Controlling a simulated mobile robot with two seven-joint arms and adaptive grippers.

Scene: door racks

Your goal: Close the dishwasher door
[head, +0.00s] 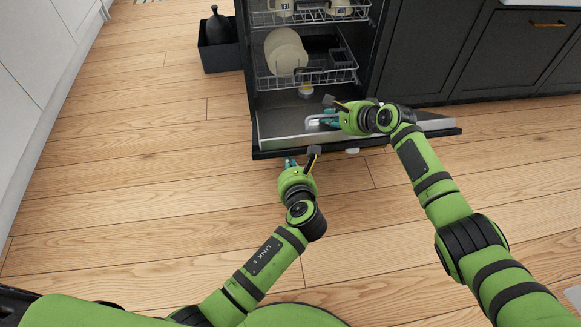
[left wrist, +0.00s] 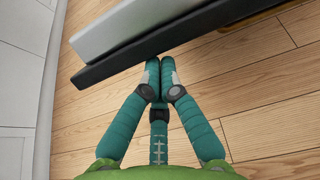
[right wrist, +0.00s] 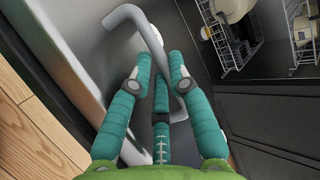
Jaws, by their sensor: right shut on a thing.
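The dishwasher door (head: 435,124) is folded down and open at the foot of the dark dishwasher. Its grey inner face and dark edge show in the left wrist view (left wrist: 110,65), and its inner face fills much of the right wrist view (right wrist: 85,30). My right gripper (head: 328,118) is over the door, shut on a grey bent bar handle (right wrist: 130,14) that passes between its fingers (right wrist: 160,62). My left gripper (head: 299,162) is just in front of the door's outer edge. Its fingertips (left wrist: 160,65) are together with nothing seen between them.
Inside the dishwasher, an upper rack (head: 300,18) holds cups and a lower rack (head: 345,75) holds plates (head: 283,50). A dark box (head: 220,57) with a black vase stands to the left. Dark cabinets (head: 500,55) flank the right. The wooden floor (head: 130,200) is clear in front and left.

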